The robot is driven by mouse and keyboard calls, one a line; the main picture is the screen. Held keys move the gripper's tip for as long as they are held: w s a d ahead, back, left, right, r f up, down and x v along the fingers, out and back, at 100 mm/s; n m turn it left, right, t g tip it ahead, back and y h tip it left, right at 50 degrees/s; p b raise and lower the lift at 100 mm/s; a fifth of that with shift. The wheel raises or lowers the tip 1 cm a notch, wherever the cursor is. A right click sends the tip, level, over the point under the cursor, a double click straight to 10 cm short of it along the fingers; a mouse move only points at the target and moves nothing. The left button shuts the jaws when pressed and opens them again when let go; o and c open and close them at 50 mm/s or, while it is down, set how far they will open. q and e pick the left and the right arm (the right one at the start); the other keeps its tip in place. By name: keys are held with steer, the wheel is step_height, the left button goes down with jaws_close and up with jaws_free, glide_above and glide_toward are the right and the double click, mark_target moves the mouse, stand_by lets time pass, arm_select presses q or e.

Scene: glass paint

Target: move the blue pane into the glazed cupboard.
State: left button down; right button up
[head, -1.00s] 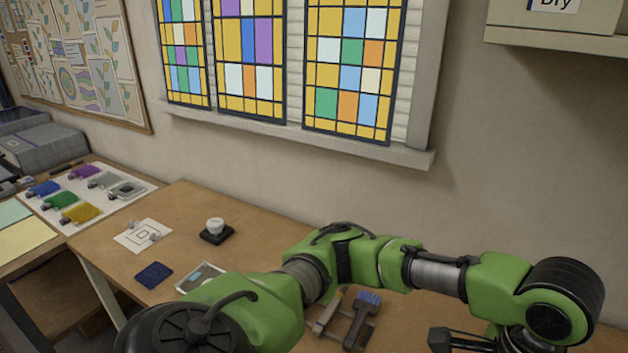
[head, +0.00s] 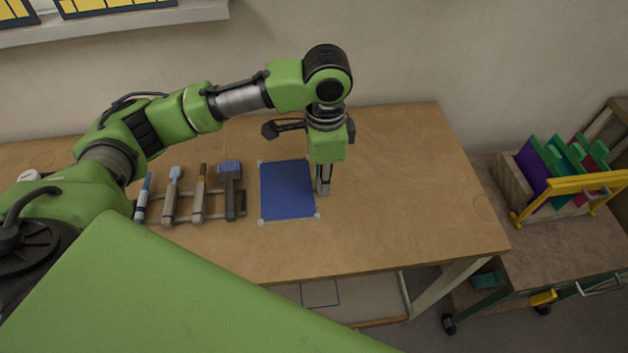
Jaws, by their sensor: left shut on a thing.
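The blue pane (head: 287,190) is flat and dark blue, with small pale pieces at its corners. It is at the middle of the wooden table, and I cannot tell whether it touches the tabletop. My left gripper (head: 323,188) points down at the pane's right edge and is shut on it. The arm reaches in from the left above the table. I cannot make out the glazed cupboard in this view. My right gripper is not in view.
Several brushes (head: 200,195) lie on a rest left of the pane. The table (head: 420,200) is bare to the right. A cart (head: 560,245) at the right carries a rack of coloured panes (head: 533,168) and a yellow-handled frame (head: 570,185). A window sill (head: 120,22) runs along the upper left.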

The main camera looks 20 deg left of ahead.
arm_select(q)
steer(key=f, duration=0.1)
steer(key=w+a+f, duration=0.2)
steer(key=shift+f, duration=0.4)
steer(key=f+p, duration=0.1)
steer(key=f, duration=0.2)
steer(key=shift+w+a+p, duration=0.2)
steer(key=shift+a+p, duration=0.15)
steer(key=shift+p, duration=0.05)
steer(key=shift+f, duration=0.45)
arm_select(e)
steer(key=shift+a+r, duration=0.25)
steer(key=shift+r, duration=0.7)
arm_select(q)
steer(key=shift+d, duration=0.1)
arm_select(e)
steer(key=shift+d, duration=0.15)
arm_select(q)
steer(key=c, duration=1.9)
jaws_free()
steer(key=shift+f, duration=0.1)
